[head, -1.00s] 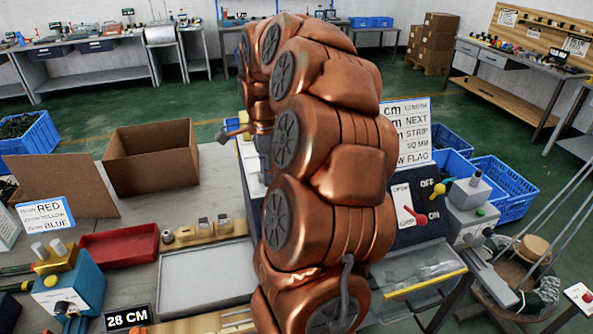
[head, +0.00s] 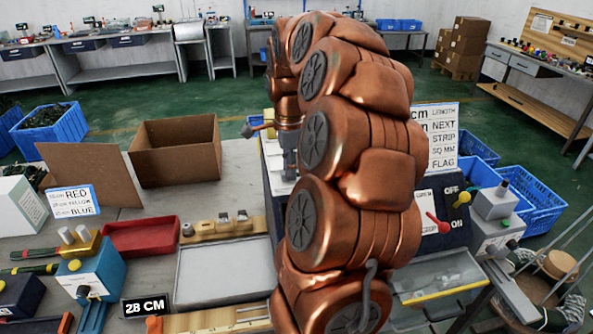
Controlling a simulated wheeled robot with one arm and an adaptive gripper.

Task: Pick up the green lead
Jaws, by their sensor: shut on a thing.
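My gripper (head: 289,158) shows only in part, as a small grey piece beneath the end of my copper arm, over the back of the bench. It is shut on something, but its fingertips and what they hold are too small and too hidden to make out. I cannot make out the green lead for certain. My arm covers the middle of the bench and much of the machine behind it.
An open cardboard box (head: 176,152), a red tray (head: 141,236) and a grey tray (head: 222,272) are on the bench left of my arm. A blue device (head: 92,275) stands at front left. A panel with a red lever (head: 438,222) is at right.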

